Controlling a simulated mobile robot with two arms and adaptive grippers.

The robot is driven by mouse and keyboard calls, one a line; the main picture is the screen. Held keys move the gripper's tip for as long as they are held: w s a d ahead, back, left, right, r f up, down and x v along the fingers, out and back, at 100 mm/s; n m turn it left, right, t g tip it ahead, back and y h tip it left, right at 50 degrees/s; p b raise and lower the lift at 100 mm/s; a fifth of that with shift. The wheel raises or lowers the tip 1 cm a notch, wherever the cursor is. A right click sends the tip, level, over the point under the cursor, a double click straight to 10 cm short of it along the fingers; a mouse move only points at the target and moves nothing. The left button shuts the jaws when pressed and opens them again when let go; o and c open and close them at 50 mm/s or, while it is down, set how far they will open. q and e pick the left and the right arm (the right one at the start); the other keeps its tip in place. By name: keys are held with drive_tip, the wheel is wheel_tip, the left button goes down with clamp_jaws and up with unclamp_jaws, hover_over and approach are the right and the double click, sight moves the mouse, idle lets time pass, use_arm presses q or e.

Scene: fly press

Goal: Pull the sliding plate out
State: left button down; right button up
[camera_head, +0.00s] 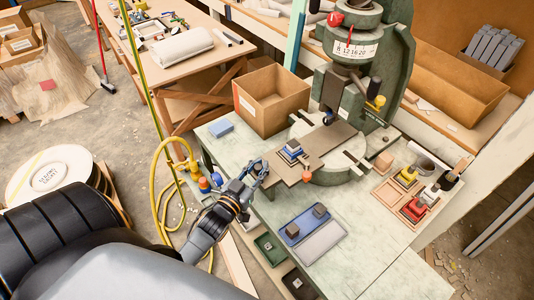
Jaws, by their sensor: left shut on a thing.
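The green fly press (347,70) stands on a pale green workbench. The brown sliding plate (287,176) sticks out from the press's round base towards the left front. A small blue and grey stacked piece (291,150) sits on it, and an orange knob (307,177) shows at its near edge. My left gripper (261,172) is at the plate's outer left end and is shut on it; the exact contact is small and partly hidden by the fingers. My right gripper is out of view.
An open cardboard box (271,100) stands behind the plate. A blue tray (306,224) with dark blocks and a grey pad lie in front. A wooden tray of coloured pieces (391,193) is at the right. A yellow hose (158,190) hangs left of the bench.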

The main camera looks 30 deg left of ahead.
use_arm(q)
drive_tip(key=shift+s+f, duration=0.1)
drive_tip(key=shift+s, duration=0.35)
drive_tip(key=shift+f, duration=0.1)
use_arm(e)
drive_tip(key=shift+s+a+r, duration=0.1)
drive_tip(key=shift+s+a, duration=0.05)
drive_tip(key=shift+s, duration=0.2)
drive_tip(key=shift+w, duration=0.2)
use_arm(q)
drive_tip(key=c, duration=1.3)
unclamp_jaws()
drive_tip(key=shift+o, duration=0.9)
drive_tip(key=shift+s, duration=0.1)
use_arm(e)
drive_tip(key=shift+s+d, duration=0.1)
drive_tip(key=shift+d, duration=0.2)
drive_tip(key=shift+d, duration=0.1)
use_arm(q)
drive_tip(key=s, duration=1.2)
drive_tip(key=shift+d, duration=0.35)
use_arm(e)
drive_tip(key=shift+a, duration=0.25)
